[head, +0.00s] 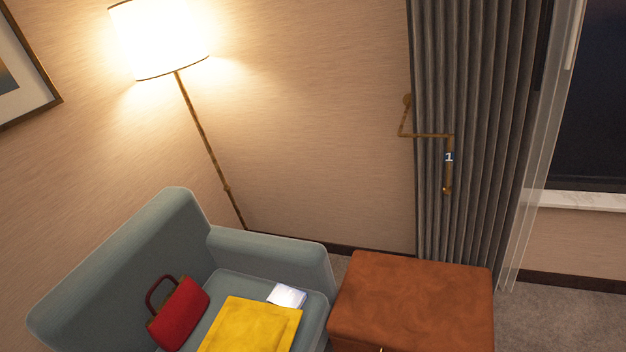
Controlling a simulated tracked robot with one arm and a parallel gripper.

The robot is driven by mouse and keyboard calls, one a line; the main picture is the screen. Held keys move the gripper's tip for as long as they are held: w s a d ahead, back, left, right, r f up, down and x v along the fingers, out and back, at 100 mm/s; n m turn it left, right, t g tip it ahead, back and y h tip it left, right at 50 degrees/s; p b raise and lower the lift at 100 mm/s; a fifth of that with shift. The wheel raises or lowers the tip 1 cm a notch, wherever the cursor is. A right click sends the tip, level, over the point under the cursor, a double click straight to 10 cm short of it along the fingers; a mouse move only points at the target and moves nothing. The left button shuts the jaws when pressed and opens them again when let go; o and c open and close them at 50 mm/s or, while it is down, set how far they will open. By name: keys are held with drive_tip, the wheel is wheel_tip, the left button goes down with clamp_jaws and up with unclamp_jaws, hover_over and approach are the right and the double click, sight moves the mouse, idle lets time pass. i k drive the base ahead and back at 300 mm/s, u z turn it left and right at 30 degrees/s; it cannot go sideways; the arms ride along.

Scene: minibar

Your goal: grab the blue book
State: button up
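No plainly blue book shows. A small, flat, pale bluish-white object (287,296) lies on the seat of the grey-blue armchair (270,255), close to its right arm. It may be the book, but its cover is too bright and small to tell. A yellow folded cloth or cushion (250,325) lies just in front of it and may cover part of its edge. A red handbag (180,314) with a dark handle leans to the left on the same seat. My gripper is not in view.
A brown leather ottoman or box (412,300) stands right of the armchair. A floor lamp (205,135) is lit behind the chair. A grey curtain (475,90) and a brass wall fitting (428,135) are at the back. Carpet (565,315) is clear at the lower right.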

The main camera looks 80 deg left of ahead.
sight(283, 295)
drive_tip(key=u, duration=0.6)
drive_tip(key=i, duration=1.3)
drive_tip(key=u, duration=0.95)
drive_tip(key=k, duration=0.85)
drive_tip(key=u, duration=0.2)
drive_tip(key=i, duration=0.9)
drive_tip(key=z, duration=0.1)
